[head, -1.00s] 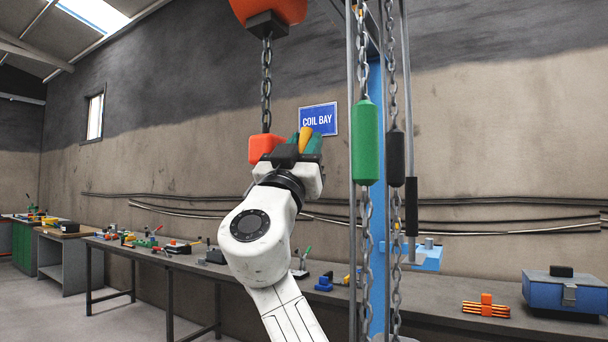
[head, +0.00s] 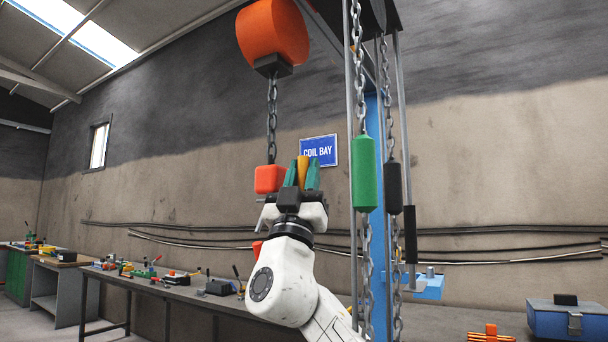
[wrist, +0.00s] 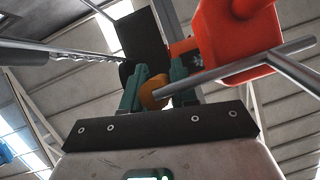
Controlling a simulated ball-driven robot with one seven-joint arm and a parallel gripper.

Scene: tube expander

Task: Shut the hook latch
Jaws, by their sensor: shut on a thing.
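My gripper (head: 303,166) points up, its two green fingers shut on a yellow-orange piece (head: 303,172). The wrist view also shows the piece (wrist: 154,92) between the fingers. A red block (head: 268,179) hangs on a chain just left of my fingers. Grey metal (head: 262,216) shows below it, and a small red part (head: 257,247) lower down, partly behind my arm. In the wrist view the red block (wrist: 232,45) is at the upper right, with a grey bar (wrist: 230,75) crossing in front. I cannot tell whether the yellow-orange piece is the latch or touches the hook.
A green pendant (head: 364,172) and a black one (head: 394,188) hang on chains to the right, before a blue post (head: 378,240). A long bench (head: 180,290) with tools runs along the wall.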

